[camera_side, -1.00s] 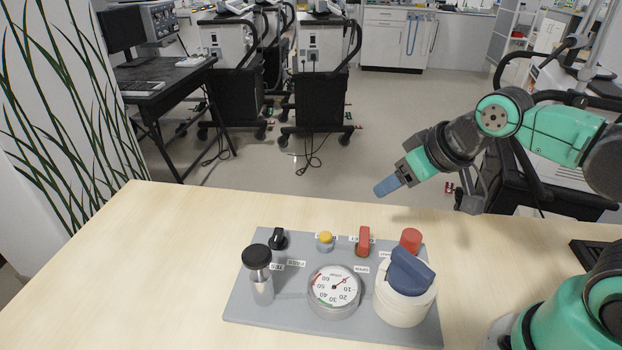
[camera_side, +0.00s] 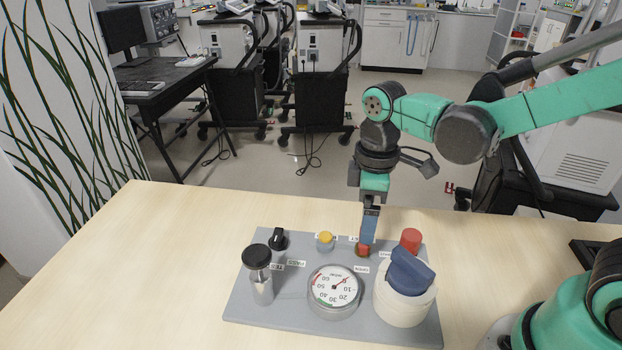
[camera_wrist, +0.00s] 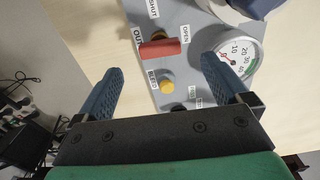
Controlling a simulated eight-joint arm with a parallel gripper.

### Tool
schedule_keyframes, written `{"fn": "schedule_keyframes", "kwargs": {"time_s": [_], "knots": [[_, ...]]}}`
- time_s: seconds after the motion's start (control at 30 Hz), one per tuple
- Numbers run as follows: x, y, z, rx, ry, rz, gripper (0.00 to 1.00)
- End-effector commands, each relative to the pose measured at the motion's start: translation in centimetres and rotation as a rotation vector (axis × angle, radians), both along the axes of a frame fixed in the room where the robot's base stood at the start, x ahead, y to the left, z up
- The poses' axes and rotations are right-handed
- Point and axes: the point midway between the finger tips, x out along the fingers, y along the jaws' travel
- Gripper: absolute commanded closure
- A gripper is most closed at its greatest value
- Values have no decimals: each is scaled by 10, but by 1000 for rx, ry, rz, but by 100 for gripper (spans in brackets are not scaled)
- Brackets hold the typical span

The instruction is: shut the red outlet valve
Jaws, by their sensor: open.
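The red outlet valve handle (camera_wrist: 160,48) shows in the wrist view as a red bar lying across the picture above a brass-coloured base. Its right end is close to the OPEN label (camera_wrist: 186,33); the SHUT label (camera_wrist: 153,8) is further up. In the side view the red handle (camera_side: 363,251) is mostly hidden behind my fingers. My gripper (camera_side: 368,241) points down over it there. In the wrist view my gripper (camera_wrist: 161,65) is open, with one blue finger on each side of the handle and clear gaps between. I cannot tell whether the fingertips are level with the handle.
On the grey panel (camera_side: 240,300) are a yellow knob (camera_side: 325,240), a black knob (camera_side: 278,239), a pressure gauge (camera_side: 334,288), a black-capped metal cylinder (camera_side: 260,275), a red cap (camera_side: 411,239) and a large blue-handled dial (camera_side: 408,275). The table's left side is clear.

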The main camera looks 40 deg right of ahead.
Motion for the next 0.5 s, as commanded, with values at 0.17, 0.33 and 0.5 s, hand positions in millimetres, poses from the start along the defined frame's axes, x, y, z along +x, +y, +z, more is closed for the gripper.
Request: {"fn": "schedule_keyframes", "kwargs": {"time_s": [0.17,0.33,0.5], "knots": [[0,0,-21,1,-3,-2,5],[0,0,-38,2,-4,-3,5],[0,0,-45,3,-4,-3,5]]}}
